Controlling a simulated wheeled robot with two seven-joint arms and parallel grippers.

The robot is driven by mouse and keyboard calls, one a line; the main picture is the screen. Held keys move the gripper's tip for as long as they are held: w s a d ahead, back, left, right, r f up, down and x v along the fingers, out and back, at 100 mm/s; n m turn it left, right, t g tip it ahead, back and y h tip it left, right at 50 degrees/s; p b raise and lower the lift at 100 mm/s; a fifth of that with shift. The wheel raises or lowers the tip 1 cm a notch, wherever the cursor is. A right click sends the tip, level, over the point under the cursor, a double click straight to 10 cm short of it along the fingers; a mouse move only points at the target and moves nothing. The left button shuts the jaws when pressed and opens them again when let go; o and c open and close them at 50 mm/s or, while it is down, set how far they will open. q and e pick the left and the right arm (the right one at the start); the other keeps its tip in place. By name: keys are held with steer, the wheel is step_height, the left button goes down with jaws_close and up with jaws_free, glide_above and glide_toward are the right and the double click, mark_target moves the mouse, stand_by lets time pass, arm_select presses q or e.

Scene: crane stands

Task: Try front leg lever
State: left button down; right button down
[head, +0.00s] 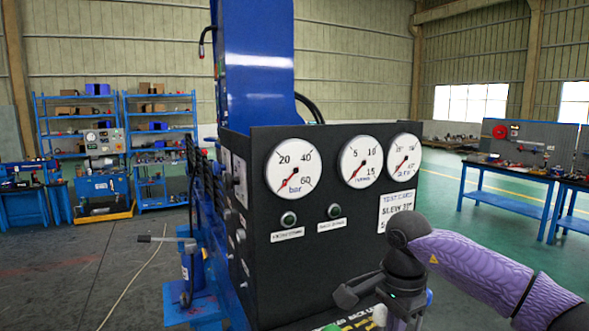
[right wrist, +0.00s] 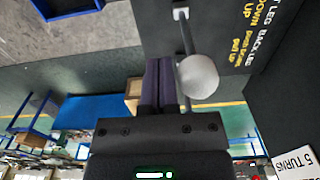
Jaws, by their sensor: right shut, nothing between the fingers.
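A lever with a pale grey round knob (right wrist: 198,77) on a thin rod stands out from the dark control panel (right wrist: 222,25) in the right wrist view. My right gripper (right wrist: 159,66) is shut and empty, its two dark fingers side by side. The knob is just right of the fingertips in that view; I cannot tell if they touch. Panel lettering (right wrist: 262,30) reads partly "LEG BACK LEG", "DOWN" and "UP". Which leg this lever belongs to is unclear. In the head view my right arm covers part of the panel's lower right. My left gripper is not in view.
The black gauge panel (head: 300,262) has three round dials and two green buttons. A blue column (head: 258,75) rises behind it. A dark-handled rod (head: 165,239) sticks out at its left. Blue shelves (head: 160,150) and workbenches (head: 503,199) stand farther back.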

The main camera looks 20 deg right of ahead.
steer(key=shift+w+a+p, duration=0.1)
steer(key=shift+w+p, duration=0.4)
steer(key=shift+w, duration=0.55)
steer(key=shift+w+a+p, duration=0.1)
steer(key=shift+w+p, duration=0.35)
steer(key=shift+w, duration=1.05)
steer(key=shift+w+p, duration=0.15)
steer(key=shift+p, duration=0.15)
steer(key=p, duration=1)
glide_toward(380, 313)
steer(key=s+d+f, duration=0.1)
steer(key=s, duration=0.3)
steer(key=shift+d+f, duration=0.15)
steer(key=shift+d, duration=0.05)
